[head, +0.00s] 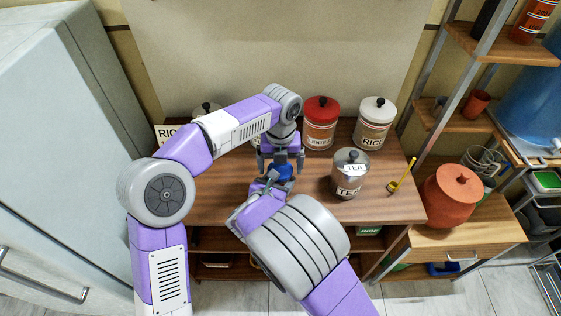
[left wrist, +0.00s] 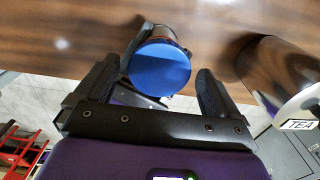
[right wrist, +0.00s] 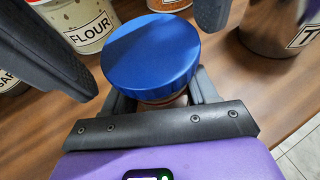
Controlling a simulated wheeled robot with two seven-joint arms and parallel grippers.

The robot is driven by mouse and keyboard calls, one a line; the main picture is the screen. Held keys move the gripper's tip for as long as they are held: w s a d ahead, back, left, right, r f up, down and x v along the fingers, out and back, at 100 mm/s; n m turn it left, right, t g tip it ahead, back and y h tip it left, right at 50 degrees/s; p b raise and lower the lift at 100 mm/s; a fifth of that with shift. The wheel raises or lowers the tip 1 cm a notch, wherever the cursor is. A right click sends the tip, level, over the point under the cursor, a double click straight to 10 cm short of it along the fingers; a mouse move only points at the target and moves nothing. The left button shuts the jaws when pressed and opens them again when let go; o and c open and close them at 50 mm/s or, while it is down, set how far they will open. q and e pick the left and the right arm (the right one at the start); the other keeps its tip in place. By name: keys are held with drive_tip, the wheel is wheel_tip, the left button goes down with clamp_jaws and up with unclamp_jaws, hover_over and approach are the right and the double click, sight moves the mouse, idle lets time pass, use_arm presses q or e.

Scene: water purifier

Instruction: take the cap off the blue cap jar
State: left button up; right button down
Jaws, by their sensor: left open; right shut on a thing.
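The blue cap jar stands on the wooden table with its round blue cap (head: 285,172) on top. The cap also fills the middle of the right wrist view (right wrist: 150,55) and shows in the left wrist view (left wrist: 158,68). My left gripper (head: 281,163) is open above the jar, its two fingers on either side of the cap and apart from it. My right gripper (head: 268,186) is shut on the jar's body just below the cap; the body is mostly hidden by the cap and the fingers (right wrist: 165,98).
A red-lidded jar (head: 321,122) and a white-lidded RICE jar (head: 375,124) stand behind. A yellow tool (head: 402,178) lies at the table's right. A FLOUR jar (right wrist: 80,22) shows in the right wrist view.

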use_arm(q)
drive_tip(key=c, duration=1.1)
drive_tip(key=shift+r+n, duration=0.1)
drive_tip(key=shift+n, duration=1.6)
drive_tip(key=o, duration=1.1)
drive_tip(key=shift+o, duration=0.2)
